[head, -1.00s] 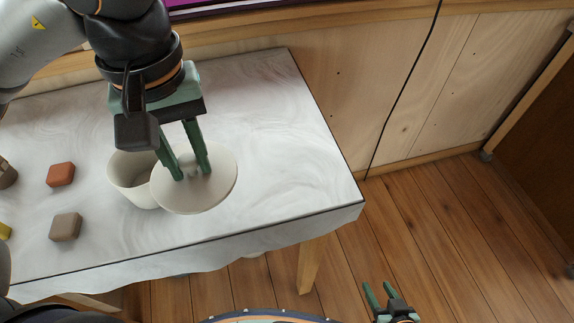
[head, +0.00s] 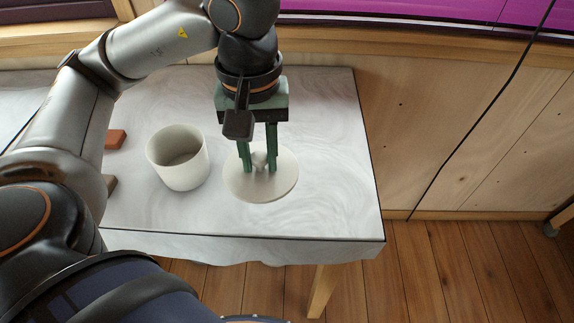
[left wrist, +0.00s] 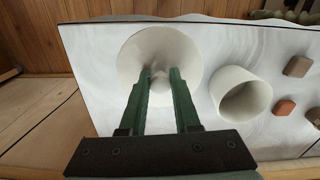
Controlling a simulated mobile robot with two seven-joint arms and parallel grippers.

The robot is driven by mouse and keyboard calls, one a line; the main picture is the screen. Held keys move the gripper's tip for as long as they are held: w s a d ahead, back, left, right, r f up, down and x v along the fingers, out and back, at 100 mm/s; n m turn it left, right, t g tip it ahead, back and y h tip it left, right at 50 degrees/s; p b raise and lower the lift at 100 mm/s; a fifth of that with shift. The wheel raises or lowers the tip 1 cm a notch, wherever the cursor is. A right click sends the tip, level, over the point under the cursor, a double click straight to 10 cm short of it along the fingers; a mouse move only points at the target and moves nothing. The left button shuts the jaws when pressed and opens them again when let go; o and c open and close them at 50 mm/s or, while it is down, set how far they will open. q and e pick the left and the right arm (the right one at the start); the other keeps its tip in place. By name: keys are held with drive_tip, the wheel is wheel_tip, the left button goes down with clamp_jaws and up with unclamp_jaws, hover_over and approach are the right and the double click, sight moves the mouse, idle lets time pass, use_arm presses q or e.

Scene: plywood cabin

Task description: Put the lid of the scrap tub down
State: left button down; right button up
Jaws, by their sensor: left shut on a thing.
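The scrap tub (head: 184,176) is a white open cylinder standing upright on the table, its inside showing empty as far as I see. It also shows in the left wrist view (left wrist: 241,101). Its lid (head: 275,188) is a round off-white disc with a small knob, to the right of the tub and apart from it. My left gripper (head: 260,168) is shut on the lid's knob from above. The lid (left wrist: 176,48) looks roughly level; I cannot tell whether it touches the table. My right gripper is not in view.
The marbled white table (head: 330,150) has free room right of the lid up to its edge. A red-orange block (head: 116,139) and a brown block (head: 110,185) lie left of the tub, partly behind my arm.

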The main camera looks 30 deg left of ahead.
sight(283, 154)
use_arm(q)
drive_tip(key=w+f, duration=0.6)
drive_tip(key=shift+w+a+f, duration=0.15)
drive_tip(key=shift+w+a, duration=0.15)
drive_tip(key=shift+w, duration=0.1)
drive_tip(key=shift+w+f, duration=0.2)
drive_tip(key=shift+f, duration=0.8)
drive_tip(key=shift+w+f, duration=0.15)
drive_tip(key=shift+f, duration=0.8)
drive_tip(key=shift+f+b, duration=0.3)
drive_tip(key=c, duration=1.1)
unclamp_jaws()
drive_tip(key=o, duration=0.5)
drive_tip(key=shift+c, duration=0.2)
